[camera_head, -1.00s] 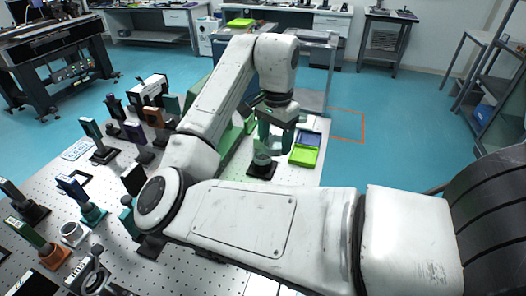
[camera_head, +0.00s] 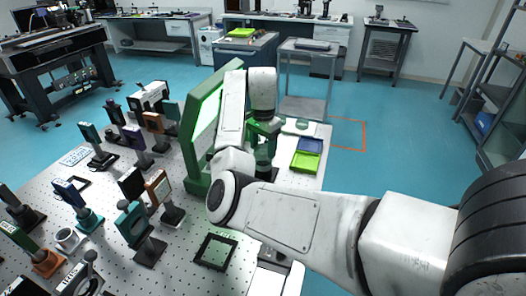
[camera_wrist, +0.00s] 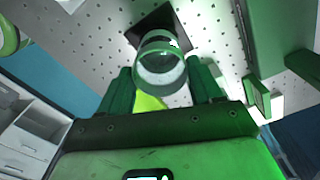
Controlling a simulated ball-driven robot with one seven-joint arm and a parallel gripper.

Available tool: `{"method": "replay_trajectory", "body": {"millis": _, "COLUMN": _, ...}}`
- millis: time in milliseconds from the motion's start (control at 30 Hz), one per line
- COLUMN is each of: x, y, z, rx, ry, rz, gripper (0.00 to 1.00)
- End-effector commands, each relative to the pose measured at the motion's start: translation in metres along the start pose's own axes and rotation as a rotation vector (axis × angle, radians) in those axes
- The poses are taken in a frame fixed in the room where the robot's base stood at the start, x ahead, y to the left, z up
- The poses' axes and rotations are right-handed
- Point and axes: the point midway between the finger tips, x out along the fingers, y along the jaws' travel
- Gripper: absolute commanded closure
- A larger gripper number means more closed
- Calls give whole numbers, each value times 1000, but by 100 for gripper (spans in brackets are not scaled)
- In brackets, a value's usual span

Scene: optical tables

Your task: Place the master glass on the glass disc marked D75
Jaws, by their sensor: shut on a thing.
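My gripper (camera_head: 264,148) is near the far right of the perforated table. In the wrist view its two green fingers (camera_wrist: 160,72) stand on either side of a round glass piece with a green rim (camera_wrist: 162,50), shut on it. I take this to be the master glass. Just beyond it in the wrist view is a dark square base (camera_wrist: 150,22) on the table; whether the glass touches it I cannot tell. A pale round disc (camera_head: 303,126) lies at the table's far right corner. I cannot read any D75 mark.
A tall green framed panel (camera_head: 203,130) stands just left of my gripper. A blue and lime tray (camera_head: 306,161) lies to its right. Several optic mounts (camera_head: 133,222) fill the left of the perforated table (camera_head: 185,258). A grey cart (camera_head: 305,80) stands behind.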

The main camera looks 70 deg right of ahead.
Motion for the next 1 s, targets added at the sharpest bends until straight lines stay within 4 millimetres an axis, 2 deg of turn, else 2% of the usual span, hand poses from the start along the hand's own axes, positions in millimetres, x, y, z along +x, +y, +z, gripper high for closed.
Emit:
{"method": "replay_trajectory", "body": {"millis": 167, "x": 20, "y": 0, "z": 1, "rx": -1, "ry": 0, "rz": 1, "gripper": 72}}
{"method": "replay_trajectory", "body": {"millis": 500, "x": 23, "y": 1, "z": 1, "rx": -1, "ry": 0, "rz": 1, "gripper": 72}}
{"method": "replay_trajectory", "body": {"millis": 533, "x": 24, "y": 1, "z": 1, "rx": -1, "ry": 0, "rz": 1, "gripper": 35}}
{"method": "replay_trajectory", "body": {"millis": 800, "x": 23, "y": 0, "z": 1, "rx": -1, "ry": 0, "rz": 1, "gripper": 10}}
{"method": "replay_trajectory", "body": {"millis": 1000, "x": 23, "y": 0, "z": 1, "rx": -1, "ry": 0, "rz": 1, "gripper": 10}}
